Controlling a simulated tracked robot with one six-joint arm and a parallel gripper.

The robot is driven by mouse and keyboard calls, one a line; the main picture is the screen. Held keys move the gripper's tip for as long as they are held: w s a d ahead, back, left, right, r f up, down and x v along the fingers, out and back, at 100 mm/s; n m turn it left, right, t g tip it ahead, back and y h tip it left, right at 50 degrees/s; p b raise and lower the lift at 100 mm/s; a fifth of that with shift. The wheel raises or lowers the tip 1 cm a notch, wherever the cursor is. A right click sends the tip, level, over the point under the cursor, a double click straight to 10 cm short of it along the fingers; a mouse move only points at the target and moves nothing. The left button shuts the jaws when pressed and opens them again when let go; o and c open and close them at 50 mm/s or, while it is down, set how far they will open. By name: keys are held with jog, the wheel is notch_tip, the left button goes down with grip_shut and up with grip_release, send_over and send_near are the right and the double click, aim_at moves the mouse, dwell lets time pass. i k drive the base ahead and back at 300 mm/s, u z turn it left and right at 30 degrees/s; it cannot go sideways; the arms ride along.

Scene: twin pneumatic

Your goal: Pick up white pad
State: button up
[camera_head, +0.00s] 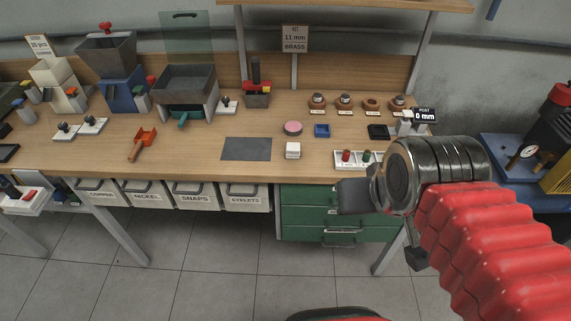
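A small white block that looks like a stack of white pads (293,150) sits near the front edge of the wooden workbench (205,155), right of a dark grey mat (247,149). I cannot tell if it is one pad or several. My gripper (352,196) is in front of the bench edge, to the right of and nearer than the white block, and apart from it. Its fingers are dark and seen from the side, so their opening does not show.
Green drawers (310,213) are below. An orange scoop (143,142) lies left of the mat.

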aim_at(293, 149)
jog(key=u, duration=0.5)
jog(key=k, duration=1.05)
jog(key=u, duration=0.85)
jog(key=i, duration=1.4)
jog(key=z, duration=0.45)
jog(key=i, duration=0.7)
jog(key=z, duration=0.55)
